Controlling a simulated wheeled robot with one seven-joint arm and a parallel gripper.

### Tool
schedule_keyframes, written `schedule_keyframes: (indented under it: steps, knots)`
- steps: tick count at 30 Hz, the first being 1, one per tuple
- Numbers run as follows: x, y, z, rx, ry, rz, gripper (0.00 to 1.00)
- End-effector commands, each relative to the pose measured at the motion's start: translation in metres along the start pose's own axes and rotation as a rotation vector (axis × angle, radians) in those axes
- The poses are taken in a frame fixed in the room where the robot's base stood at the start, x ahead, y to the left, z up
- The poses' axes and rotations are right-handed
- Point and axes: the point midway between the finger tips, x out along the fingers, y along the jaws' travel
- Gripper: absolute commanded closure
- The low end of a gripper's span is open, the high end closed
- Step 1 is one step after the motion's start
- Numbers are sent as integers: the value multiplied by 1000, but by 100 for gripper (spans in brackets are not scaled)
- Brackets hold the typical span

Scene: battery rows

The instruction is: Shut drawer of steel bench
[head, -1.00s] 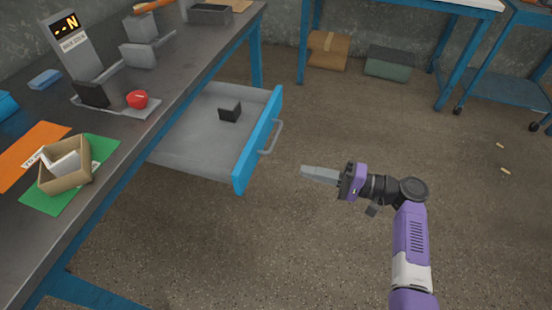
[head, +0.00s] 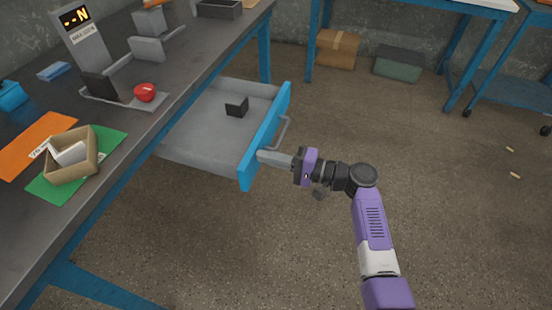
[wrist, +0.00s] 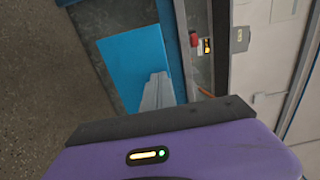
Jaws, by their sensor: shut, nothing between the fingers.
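The drawer (head: 210,150) of the steel bench (head: 175,70) stands pulled out, with a grey inside and a blue front panel (head: 265,135). A bar handle (head: 282,132) is on the panel's outer face. My gripper (head: 262,156) is shut and empty, its fingertips at the outer face of the front panel, below and beside the handle. Whether they touch the panel I cannot tell for sure. In the wrist view the blue panel (wrist: 130,60) fills the middle, with the grey fingers (wrist: 158,92) against it in the picture. A small dark block (head: 236,106) lies in the drawer.
On the bench top are an open cardboard box (head: 72,160), a green mat (head: 112,150), an orange mat (head: 35,143) and a test fixture with a red knob (head: 144,92). Boxes (head: 337,48) stand by the wall. The floor to the right is mostly clear.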

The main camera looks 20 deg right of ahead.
Motion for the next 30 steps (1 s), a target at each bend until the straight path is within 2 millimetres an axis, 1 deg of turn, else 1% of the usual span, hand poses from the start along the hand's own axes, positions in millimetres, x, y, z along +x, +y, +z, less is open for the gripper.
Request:
schedule_keyframes:
  steps: [11,14,17,20,23,30]
  knots:
    - [2,0,0,-1,0,0,100]
    - [6,1,0,-1,-1,0,100]
    - [17,1,0,-3,-1,-1,100]
    - [34,2,1,-4,-4,-1,100]
    - [56,3,1,-4,-4,-1,100]
    - [122,6,1,-5,-4,-2,100]
